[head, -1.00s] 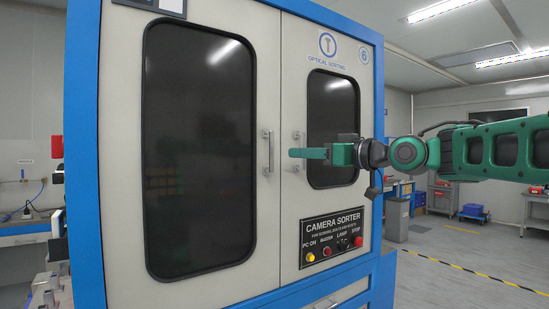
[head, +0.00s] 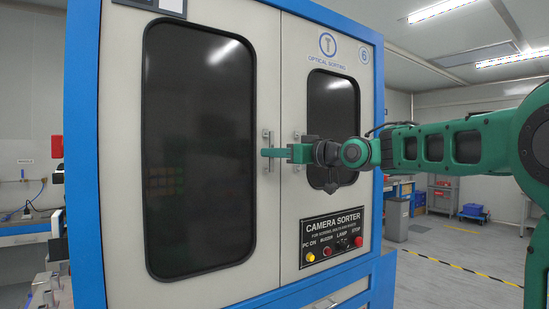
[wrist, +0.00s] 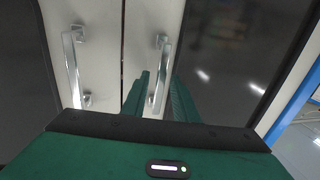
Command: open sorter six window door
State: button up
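Sorter six is a white and blue cabinet (head: 208,17) with two doors side by side. The left door (head: 125,150) has a tall dark window (head: 200,150) and an upright metal handle (head: 267,140), also seen in the wrist view (wrist: 72,65). The right door (head: 295,90) has a smaller window (head: 332,100) and its own handle (wrist: 161,70), mostly hidden behind my gripper in the head view. My gripper (head: 268,153) is open and empty before the doors. In the wrist view its fingers (wrist: 159,76) lie either side of the right handle; how deep they reach is unclear.
A button panel (head: 332,237) sits below the smaller window, under my arm. A blue-trimmed ledge (head: 340,300) runs along the cabinet's lower front. Open floor (head: 440,240), a grey bin (head: 396,220) and shelving lie to the right.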

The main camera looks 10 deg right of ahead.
jog(key=shift+c, duration=0.4)
grip_shut()
jog(key=shift+d, duration=0.1)
dwell(0.8)
